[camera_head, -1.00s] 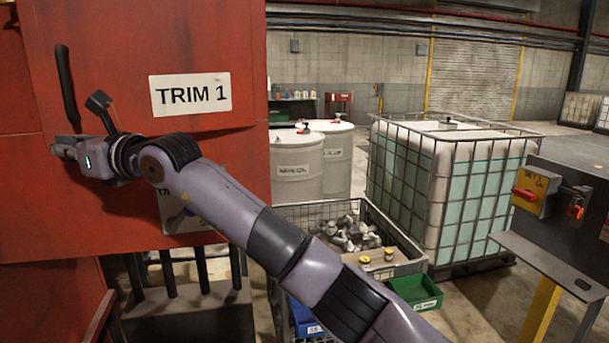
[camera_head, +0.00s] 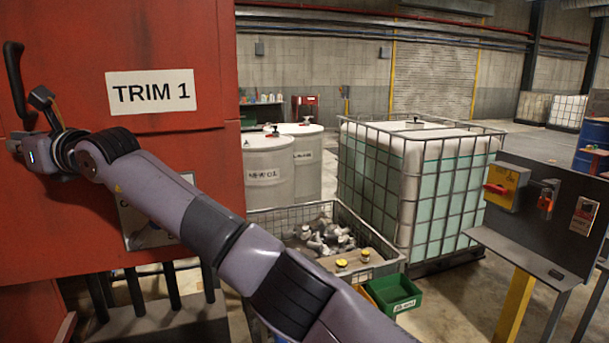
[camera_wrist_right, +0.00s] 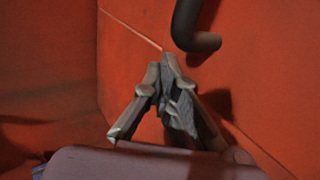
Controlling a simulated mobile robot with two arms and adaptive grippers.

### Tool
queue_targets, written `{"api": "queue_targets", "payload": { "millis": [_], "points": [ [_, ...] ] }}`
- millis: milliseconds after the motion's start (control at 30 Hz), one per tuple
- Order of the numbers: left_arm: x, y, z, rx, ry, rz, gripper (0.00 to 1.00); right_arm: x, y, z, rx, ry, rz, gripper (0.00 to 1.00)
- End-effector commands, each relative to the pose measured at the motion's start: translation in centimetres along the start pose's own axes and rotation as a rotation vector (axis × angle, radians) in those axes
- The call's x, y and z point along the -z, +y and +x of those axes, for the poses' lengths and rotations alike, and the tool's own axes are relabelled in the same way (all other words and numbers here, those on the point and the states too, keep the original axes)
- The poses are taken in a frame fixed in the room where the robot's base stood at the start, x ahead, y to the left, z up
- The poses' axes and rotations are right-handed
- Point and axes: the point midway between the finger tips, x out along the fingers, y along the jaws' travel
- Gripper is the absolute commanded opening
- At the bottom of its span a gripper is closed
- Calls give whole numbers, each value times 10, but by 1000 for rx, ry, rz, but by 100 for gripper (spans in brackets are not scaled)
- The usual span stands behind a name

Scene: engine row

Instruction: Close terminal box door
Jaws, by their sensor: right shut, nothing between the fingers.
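I cannot pick out a terminal box or its door for certain. A red machine front marked "TRIM 1" (camera_head: 215,60) fills the left of the head view. It has a black handle (camera_head: 15,82) near the left edge. My right gripper (camera_head: 14,147) is against or just in front of this red face, below the handle. In the right wrist view my right gripper (camera_wrist_right: 167,68) is shut and empty, its tips close to the red surface below the bent end of the dark handle (camera_wrist_right: 200,38). Whether the tips touch is unclear. My left gripper is out of view.
A pale plate (camera_head: 140,233) on the red face is partly behind my right arm. A wire bin (camera_head: 385,262) of metal parts, white drums (camera_head: 268,175) and a caged tank (camera_head: 430,185) stand right. A panel stand (camera_head: 560,235) carries a yellow switch box (camera_head: 505,187).

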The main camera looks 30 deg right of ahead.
Motion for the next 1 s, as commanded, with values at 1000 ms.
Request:
{"api": "queue_targets", "payload": {
  "millis": [1000],
  "points": [
    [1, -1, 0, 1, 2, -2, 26, -1, -1, -61, 1, -4, -1, 0]
  ]
}}
